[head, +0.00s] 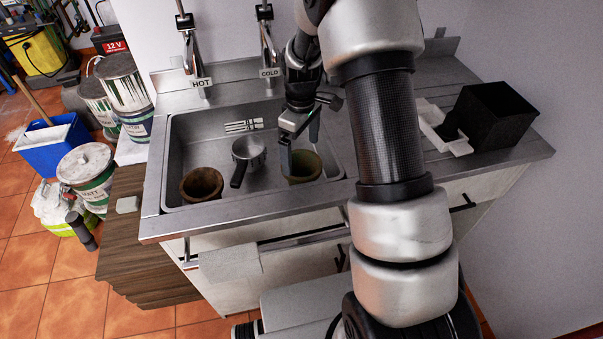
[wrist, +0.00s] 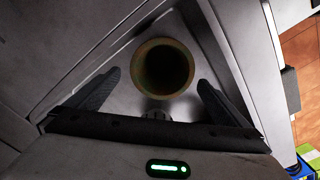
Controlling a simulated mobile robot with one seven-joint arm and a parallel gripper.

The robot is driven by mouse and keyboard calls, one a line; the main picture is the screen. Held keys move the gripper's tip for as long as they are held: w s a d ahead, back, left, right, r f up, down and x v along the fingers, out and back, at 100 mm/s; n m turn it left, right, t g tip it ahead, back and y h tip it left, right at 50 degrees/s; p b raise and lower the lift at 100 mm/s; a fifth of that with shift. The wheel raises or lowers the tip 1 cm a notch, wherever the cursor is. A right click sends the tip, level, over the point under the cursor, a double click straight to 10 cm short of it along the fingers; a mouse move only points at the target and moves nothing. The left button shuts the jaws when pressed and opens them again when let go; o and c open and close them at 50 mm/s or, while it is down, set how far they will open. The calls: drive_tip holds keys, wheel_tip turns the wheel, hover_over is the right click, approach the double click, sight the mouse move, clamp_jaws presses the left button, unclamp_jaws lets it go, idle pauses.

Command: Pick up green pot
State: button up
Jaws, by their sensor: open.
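The green pot (head: 303,169) stands in the sink at its right side, near the front wall. In the wrist view the pot (wrist: 163,43) shows its round rim and dark inside, between and beyond the fingers. My gripper (head: 299,145) is open and sits just above the pot, its fingers reaching down near the rim. I cannot tell whether a finger touches the pot. My arm hides part of the counter right of the sink.
A brown pot (head: 201,186) and a metal portafilter with a dark handle (head: 248,156) are left of the green pot in the sink (head: 180,140). Two taps (head: 268,50) rise behind. A black box (head: 497,115) and white tray (head: 445,128) are on the right counter. Paint tins (head: 88,172) stand left.

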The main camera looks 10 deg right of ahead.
sight(302, 165)
drive_tip(key=shift+s+f, duration=0.15)
drive_tip(key=shift+f, duration=1.35)
drive_tip(key=shift+s+f, duration=0.15)
drive_tip(key=shift+f, duration=1.3)
drive_tip(key=c, duration=0.9)
